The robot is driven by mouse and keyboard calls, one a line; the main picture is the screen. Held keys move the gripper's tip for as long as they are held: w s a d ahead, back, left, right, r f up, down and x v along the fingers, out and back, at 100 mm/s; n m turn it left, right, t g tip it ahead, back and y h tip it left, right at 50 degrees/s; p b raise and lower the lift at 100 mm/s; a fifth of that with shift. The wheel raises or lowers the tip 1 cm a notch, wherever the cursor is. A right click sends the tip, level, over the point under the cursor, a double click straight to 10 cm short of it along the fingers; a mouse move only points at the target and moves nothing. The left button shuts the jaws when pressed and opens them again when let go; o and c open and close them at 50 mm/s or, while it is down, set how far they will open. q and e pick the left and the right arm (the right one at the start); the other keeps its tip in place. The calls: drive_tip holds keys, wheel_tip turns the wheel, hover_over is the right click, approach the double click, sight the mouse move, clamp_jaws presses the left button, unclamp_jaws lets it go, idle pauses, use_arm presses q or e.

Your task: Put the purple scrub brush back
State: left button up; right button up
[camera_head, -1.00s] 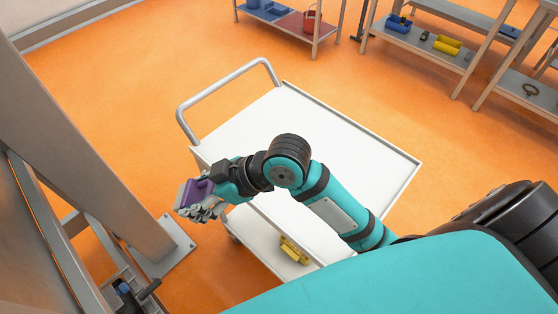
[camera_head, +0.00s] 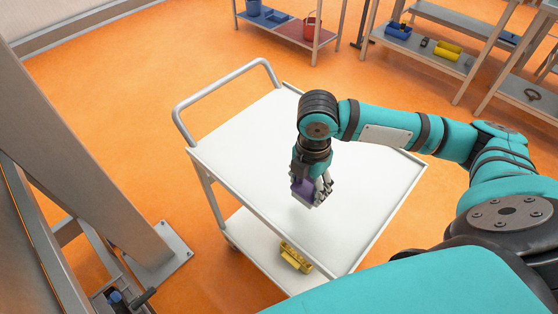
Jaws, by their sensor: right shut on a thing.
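The purple scrub brush (camera_head: 302,188) is held in my right gripper (camera_head: 315,192), with the fingers shut around it. Part of the brush is hidden by the fingers. The gripper points down over the white top of the cart (camera_head: 250,159), near the middle of its front half. I cannot tell whether the brush touches the top, but a faint shadow lies below it. My left gripper is not in view.
A yellow object (camera_head: 295,256) lies on the cart's lower shelf. The cart top is otherwise bare. A grey post (camera_head: 90,150) stands at left.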

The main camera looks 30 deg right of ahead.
drive_tip(key=w, duration=0.5)
drive_tip(key=w+f+p, duration=0.1)
drive_tip(key=w, duration=0.4)
drive_tip(key=w+d, duration=0.1)
drive_tip(key=w, duration=0.5)
drive_tip(key=shift+f+p, duration=0.2)
drive_tip(key=shift+p, duration=0.15)
drive_tip(key=shift+f+p, duration=0.35)
drive_tip(key=shift+f, duration=1.4)
drive_tip(key=o, duration=1)
drive_tip(key=shift+o, duration=0.2)
wheel_tip(320, 180, up, 12)
drive_tip(key=b, duration=0.1)
